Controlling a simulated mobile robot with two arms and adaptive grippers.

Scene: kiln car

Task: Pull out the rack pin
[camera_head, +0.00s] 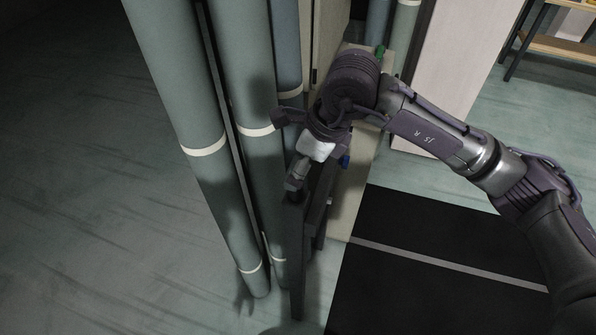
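My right arm reaches in from the right, and its gripper (297,178) points down at the top of a dark upright post (297,250). The fingertips are at or just above the post's top; I cannot tell if they touch it. The fingers look close together, but whether they are shut or hold anything is not clear. I cannot make out the rack pin; it may be hidden by the gripper and wrist. My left gripper is not in view.
Tall grey-green rolls or pipes with pale bands (240,120) stand close left of the post. A pale board (350,195) with a small blue piece (344,161) and a green piece (380,51) lies behind the wrist. A black mat (430,260) covers floor at right. The left floor is clear.

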